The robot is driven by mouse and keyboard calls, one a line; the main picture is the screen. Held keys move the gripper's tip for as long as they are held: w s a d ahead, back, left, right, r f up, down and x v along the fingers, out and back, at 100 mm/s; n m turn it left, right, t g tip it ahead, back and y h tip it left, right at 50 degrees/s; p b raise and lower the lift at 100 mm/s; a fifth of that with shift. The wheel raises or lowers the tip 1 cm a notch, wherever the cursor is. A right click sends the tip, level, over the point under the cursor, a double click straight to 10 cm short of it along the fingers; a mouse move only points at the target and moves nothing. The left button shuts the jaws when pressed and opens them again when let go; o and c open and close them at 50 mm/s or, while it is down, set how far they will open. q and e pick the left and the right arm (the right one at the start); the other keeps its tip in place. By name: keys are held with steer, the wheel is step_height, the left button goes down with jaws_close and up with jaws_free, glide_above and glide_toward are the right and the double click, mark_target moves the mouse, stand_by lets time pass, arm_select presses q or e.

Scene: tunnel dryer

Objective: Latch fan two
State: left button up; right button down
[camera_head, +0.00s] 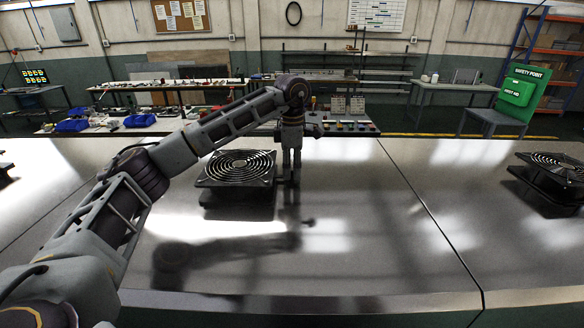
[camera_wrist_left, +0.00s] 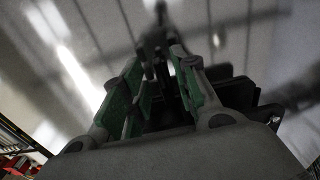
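A black square fan (camera_head: 238,168) with a round wire guard sits on the grey metal top, left of centre in the head view. My left gripper (camera_head: 291,172) points down just right of this fan, close to its right edge. In the left wrist view, its green-padded fingers (camera_wrist_left: 155,85) stand apart, with nothing clearly held between them. A dark part, probably the fan's edge (camera_wrist_left: 238,95), shows beside the right finger. I cannot make out a latch; the gripper may hide it. My right gripper is not in view.
Another black fan (camera_head: 558,170) stands at the far right, and a dark piece shows at the left edge. The metal top (camera_head: 400,250) is clear in front, with seams, shadows and reflections. Benches with blue bins (camera_head: 139,120) and a green safety board (camera_head: 520,93) stand behind.

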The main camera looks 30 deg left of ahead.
arm_select(q)
step_height(320, 180, up, 12)
stand_by(1.2)
stand_by(0.8)
